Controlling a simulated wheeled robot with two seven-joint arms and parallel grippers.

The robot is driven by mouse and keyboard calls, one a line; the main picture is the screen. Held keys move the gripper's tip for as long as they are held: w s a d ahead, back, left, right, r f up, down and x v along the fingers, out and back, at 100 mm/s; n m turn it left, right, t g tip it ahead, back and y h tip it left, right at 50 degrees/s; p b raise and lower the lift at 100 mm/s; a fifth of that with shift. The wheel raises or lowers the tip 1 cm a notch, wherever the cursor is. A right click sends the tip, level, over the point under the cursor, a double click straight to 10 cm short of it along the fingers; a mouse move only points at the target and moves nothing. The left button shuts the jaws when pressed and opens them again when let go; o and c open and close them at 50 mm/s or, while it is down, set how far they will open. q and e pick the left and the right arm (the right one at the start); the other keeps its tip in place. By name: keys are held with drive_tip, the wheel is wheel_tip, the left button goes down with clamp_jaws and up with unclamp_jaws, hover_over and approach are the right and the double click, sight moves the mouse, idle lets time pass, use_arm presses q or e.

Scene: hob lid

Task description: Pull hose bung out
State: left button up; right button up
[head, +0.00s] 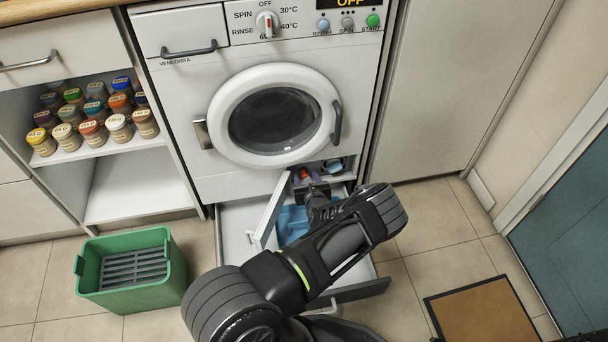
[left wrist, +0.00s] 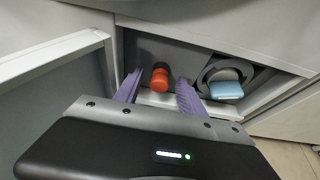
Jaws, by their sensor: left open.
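The hose bung, a red-orange knob with a dark end (left wrist: 160,79), sits in the open recess low on the washing machine's front. In the head view a small red part of it (head: 304,174) shows just beyond my gripper. My left gripper (left wrist: 158,88) is open, with one purple finger on each side of the bung. The bung lies between the fingertips, and I see no clear contact. In the head view my left gripper (head: 307,184) reaches into the recess, and my arm hides much of it. My right gripper is not in view.
A round grey cap with a light blue handle (left wrist: 226,88) sits right of the bung. An open flap (head: 272,210) stands left of the gripper. Below is a pulled-out drawer (head: 236,238) with blue cloth (head: 292,224). A green crate (head: 131,292) stands on the floor.

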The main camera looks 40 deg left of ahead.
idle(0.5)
use_arm(q)
drive_tip(key=shift+c, duration=0.4)
clamp_jaws()
idle(1.0)
drive_tip(key=shift+s+d+p, duration=0.1)
drive_tip(key=shift+d+p, duration=0.05)
drive_tip(key=shift+p, duration=0.15)
drive_tip(key=shift+s+d+p, duration=0.75)
drive_tip(key=shift+s+d, duration=0.15)
drive_tip(key=shift+d, duration=0.2)
drive_tip(key=shift+s+d+p, duration=0.75)
drive_tip(key=shift+s+d, duration=0.15)
drive_tip(key=shift+d, duration=0.2)
